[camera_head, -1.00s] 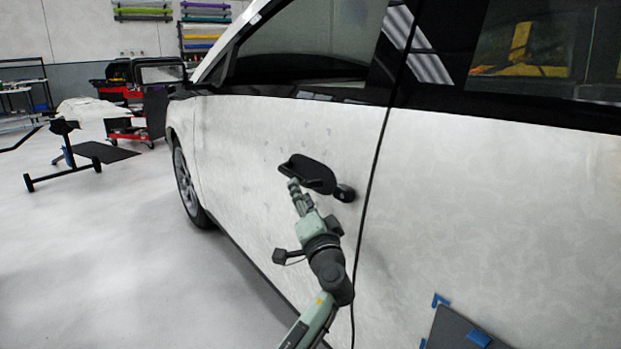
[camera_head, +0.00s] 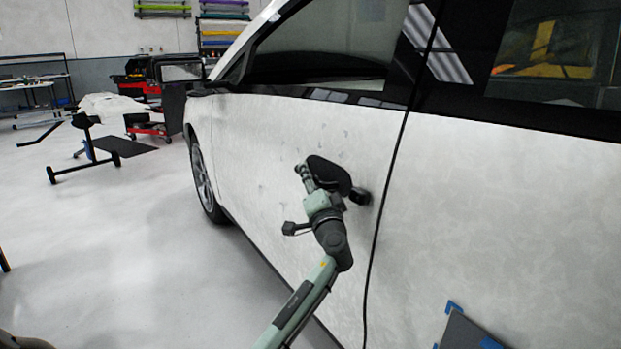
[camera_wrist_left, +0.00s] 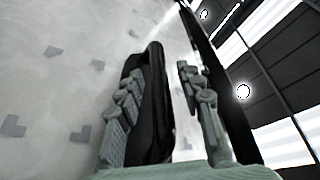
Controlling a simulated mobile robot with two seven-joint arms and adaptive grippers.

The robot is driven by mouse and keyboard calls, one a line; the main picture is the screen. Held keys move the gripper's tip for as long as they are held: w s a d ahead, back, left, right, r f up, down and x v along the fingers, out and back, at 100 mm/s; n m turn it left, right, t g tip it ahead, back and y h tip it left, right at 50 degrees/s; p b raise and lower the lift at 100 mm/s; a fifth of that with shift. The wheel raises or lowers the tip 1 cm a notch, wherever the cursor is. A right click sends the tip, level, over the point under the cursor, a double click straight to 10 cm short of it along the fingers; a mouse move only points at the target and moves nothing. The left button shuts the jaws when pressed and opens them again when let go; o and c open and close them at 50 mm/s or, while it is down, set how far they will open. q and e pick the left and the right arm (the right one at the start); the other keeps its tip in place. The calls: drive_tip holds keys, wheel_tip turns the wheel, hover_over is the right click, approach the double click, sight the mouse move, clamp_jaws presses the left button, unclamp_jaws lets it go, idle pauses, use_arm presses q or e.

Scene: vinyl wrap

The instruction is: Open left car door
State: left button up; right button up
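The white left car door (camera_head: 270,150) fills the middle of the head view and looks shut, with a thin dark seam at its rear edge. Its black handle (camera_head: 330,175) sits near that seam. My left gripper (camera_head: 303,174) is at the handle's front end, partly covering it. In the left wrist view, the black handle (camera_wrist_left: 156,95) stands between the two fingers of my left gripper (camera_wrist_left: 162,95). The fingers are apart, with a gap between the handle and the right finger. Contact with the left finger is unclear. My right gripper is not in view.
The side mirror (camera_head: 182,73) juts out at the front. Left of the car the floor (camera_head: 110,240) is mostly open. A dark stand (camera_head: 85,150) and a red cart (camera_head: 140,115) stand farther off. A dark panel with blue tape (camera_head: 465,332) is at bottom right.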

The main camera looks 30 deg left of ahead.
use_arm(q)
clamp_jaws()
drive_tip(key=m+t+h, duration=0.1)
drive_tip(key=h, duration=0.1)
drive_tip(key=s+a+m+t+h, duration=0.1)
drive_tip(key=t, duration=0.1)
drive_tip(key=a+m+t+h, duration=0.1)
drive_tip(key=h, duration=0.1)
drive_tip(key=shift+s+a+m+h+p, duration=0.25)
drive_tip(key=shift+s+m+h+p, duration=0.05)
drive_tip(key=shift+s+m+p, duration=0.1)
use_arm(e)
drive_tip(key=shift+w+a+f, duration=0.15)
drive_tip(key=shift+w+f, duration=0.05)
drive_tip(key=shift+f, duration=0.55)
use_arm(q)
drive_tip(key=shift+w+r, duration=0.1)
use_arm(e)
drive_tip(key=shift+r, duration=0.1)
